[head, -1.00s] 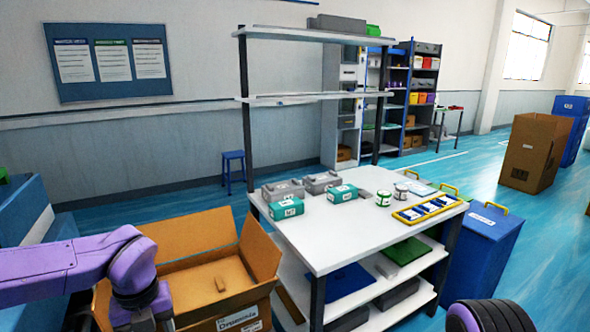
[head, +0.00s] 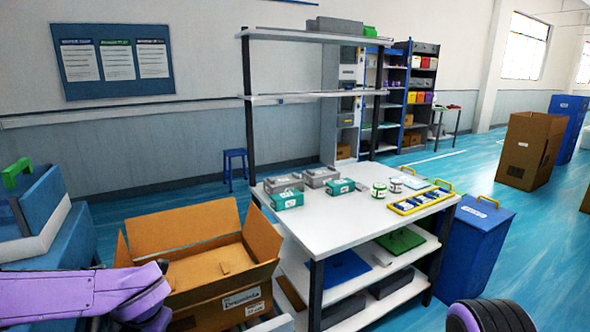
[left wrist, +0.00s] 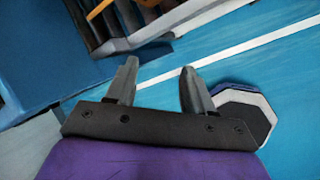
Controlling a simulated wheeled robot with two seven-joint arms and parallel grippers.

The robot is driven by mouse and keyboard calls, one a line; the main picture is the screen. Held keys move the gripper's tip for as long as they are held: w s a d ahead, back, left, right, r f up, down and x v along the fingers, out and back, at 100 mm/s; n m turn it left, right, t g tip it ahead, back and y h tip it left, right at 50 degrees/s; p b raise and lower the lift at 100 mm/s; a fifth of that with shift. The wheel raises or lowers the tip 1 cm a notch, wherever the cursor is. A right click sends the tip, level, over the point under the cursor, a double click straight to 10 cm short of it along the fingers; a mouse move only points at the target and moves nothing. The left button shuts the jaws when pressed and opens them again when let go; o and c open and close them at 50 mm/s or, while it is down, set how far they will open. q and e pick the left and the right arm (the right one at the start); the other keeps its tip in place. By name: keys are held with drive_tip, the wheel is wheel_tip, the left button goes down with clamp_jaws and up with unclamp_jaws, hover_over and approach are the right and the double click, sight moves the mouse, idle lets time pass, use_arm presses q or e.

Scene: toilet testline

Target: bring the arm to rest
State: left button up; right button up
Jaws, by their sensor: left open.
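My left arm comes in from the lower left in the head view, in front of an open cardboard box (head: 215,275); its gripper is outside that view. In the left wrist view my left gripper (left wrist: 158,88) is open, with nothing between its two grey fingers. Blue floor (left wrist: 250,75) with a white line lies beyond the fingers. My right gripper is not in view. Only a dark, ribbed part of my body shows at the bottom right of the head view.
A white workbench (head: 345,230) bears green and grey cases, small cans and a yellow-framed tray (head: 420,201). A blue bin (head: 475,245) stands at its right. Open floor lies further right.

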use_arm(q)
drive_tip(key=s+f+m+t+y+b, duration=0.15)
drive_tip(key=s+f+m, duration=0.25)
drive_tip(key=f+m, duration=0.6)
drive_tip(key=s+f+m+t+h+b, duration=0.15)
drive_tip(key=s+f+m, duration=0.25)
drive_tip(key=f+m, duration=0.65)
drive_tip(key=s+f+m+g+b, duration=0.1)
drive_tip(key=s+f+m+b, duration=0.1)
drive_tip(key=s+f, duration=0.5)
drive_tip(key=s+f+m+g+b, duration=0.1)
drive_tip(key=s+f+m, duration=0.3)
drive_tip(key=s+f, duration=0.4)
drive_tip(key=s+g, duration=0.1)
drive_tip(key=s, duration=0.3)
drive_tip(key=shift+s+d+h+b, duration=0.2)
drive_tip(key=shift+d+h+b, duration=0.1)
drive_tip(key=shift+b, duration=0.05)
